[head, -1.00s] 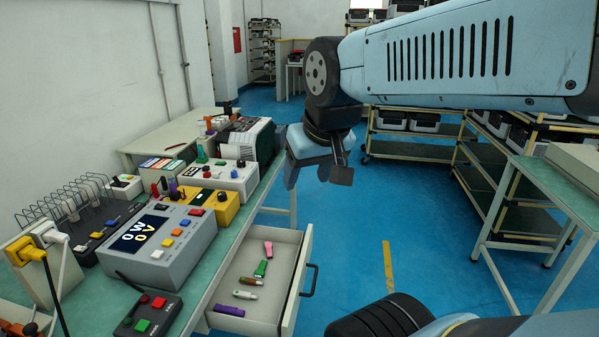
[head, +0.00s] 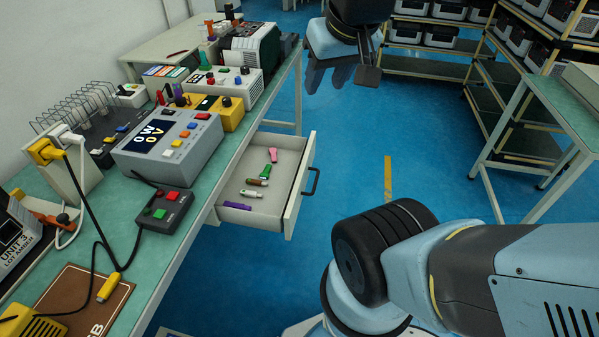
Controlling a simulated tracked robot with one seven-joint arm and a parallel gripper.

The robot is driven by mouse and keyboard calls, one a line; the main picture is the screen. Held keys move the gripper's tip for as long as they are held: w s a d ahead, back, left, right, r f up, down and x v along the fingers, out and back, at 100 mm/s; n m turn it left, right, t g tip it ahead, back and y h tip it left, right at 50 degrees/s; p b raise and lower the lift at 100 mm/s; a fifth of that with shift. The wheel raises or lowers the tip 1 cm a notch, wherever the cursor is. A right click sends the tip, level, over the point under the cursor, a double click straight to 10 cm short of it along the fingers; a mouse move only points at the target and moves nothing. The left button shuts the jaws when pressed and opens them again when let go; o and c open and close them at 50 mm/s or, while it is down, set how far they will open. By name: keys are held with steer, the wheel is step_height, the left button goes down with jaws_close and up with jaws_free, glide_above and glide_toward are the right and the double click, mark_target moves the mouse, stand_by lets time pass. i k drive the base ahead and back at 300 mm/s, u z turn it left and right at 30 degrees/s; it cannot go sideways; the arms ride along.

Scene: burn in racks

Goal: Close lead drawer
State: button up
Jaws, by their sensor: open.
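The lead drawer (head: 290,200) stands pulled out from under the green-topped workbench in the head view. It has a white front with a dark bar handle (head: 312,181) facing right. Several small coloured items lie inside it, among them a pink one, a green one and a purple one (head: 237,206). My gripper (head: 342,78) is at the top of the view, beyond and above the drawer, over the floor. Its fingers point down and are apart, with nothing seen between them. It does not touch the drawer or the handle.
The workbench (head: 215,170) carries a grey meter box (head: 170,145), a button box (head: 165,210), cables and other instruments. Racks with dark boxes (head: 440,60) stand at the back right. A second bench (head: 540,130) stands at right. Blue floor is clear right of the drawer.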

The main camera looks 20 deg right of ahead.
mark_target(278, 208)
steer(key=u, duration=0.05)
steer(key=k, duration=0.35)
steer(key=u, duration=1.15)
steer(key=k, duration=1.15)
steer(key=z, duration=0.95)
steer(key=i, duration=1.7)
steer(key=u, duration=0.1)
